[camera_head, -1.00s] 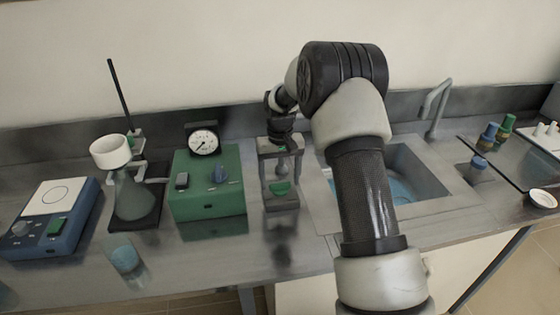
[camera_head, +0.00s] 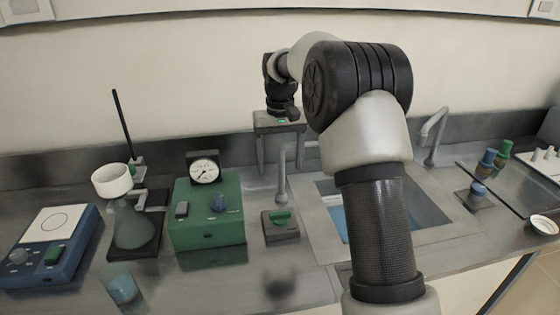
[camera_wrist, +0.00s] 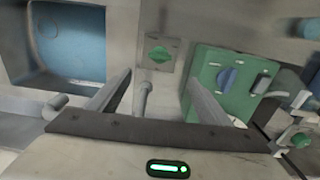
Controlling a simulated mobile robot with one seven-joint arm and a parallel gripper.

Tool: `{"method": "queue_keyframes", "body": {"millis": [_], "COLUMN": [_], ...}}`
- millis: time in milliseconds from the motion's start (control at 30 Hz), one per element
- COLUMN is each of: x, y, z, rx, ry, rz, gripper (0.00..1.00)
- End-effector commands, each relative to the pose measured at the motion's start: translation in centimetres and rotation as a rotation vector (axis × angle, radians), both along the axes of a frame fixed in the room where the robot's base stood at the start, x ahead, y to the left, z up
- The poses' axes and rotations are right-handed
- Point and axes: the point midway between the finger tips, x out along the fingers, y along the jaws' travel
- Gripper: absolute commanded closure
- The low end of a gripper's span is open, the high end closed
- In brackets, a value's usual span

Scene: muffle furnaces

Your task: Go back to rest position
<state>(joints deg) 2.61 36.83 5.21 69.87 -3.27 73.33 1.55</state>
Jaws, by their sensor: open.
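My gripper (camera_head: 280,172) hangs above the bench behind the small dark box with a green knob (camera_head: 281,222), its two fingers apart and pointing down. In the wrist view my gripper (camera_wrist: 160,85) is open, with nothing held between its fingers. The box with the green knob (camera_wrist: 158,54) lies beyond the fingertips there, apart from them. A thin grey tap (camera_head: 283,175) shows between the fingers in the head view.
A green box with a gauge (camera_head: 207,212) stands left of my gripper. Further left are a flask with a white funnel (camera_head: 131,222) and a blue hotplate (camera_head: 50,247). A sink (camera_head: 400,212) lies to the right.

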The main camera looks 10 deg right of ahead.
Motion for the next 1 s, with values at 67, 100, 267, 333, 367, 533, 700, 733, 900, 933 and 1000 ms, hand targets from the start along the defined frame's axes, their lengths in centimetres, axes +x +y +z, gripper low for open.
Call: {"method": "queue_keyframes", "body": {"millis": [67, 100, 267, 333, 367, 533, 700, 733, 900, 933, 1000], "x": [0.0, 0.0, 0.0, 0.0, 0.0, -0.6, -4.5, -5.6, -12.8, -14.1, -17.3], "y": [0.0, 0.0, 0.0, 0.0, 0.0, 0.0, 0.1, 0.0, -0.1, -0.1, -0.2], "z": [0.0, 0.0, 0.0, 0.0, 0.0, 1.2, 7.2, 8.4, 14.0, 14.8, 16.1], "rx": [0.0, 0.0, 0.0, 0.0, 0.0, -0.002, -0.012, -0.014, -0.023, -0.023, -0.024], "ry": [0.0, 0.0, 0.0, 0.0, 0.0, -0.012, -0.082, -0.099, -0.198, -0.217, -0.258], "rz": [0.0, 0.0, 0.0, 0.0, 0.0, 0.001, 0.005, 0.006, 0.006, 0.005, 0.002], "gripper": [0.28, 0.28, 0.28, 0.28, 0.28, 0.28, 0.28, 0.28, 0.28, 0.28, 0.28]}}
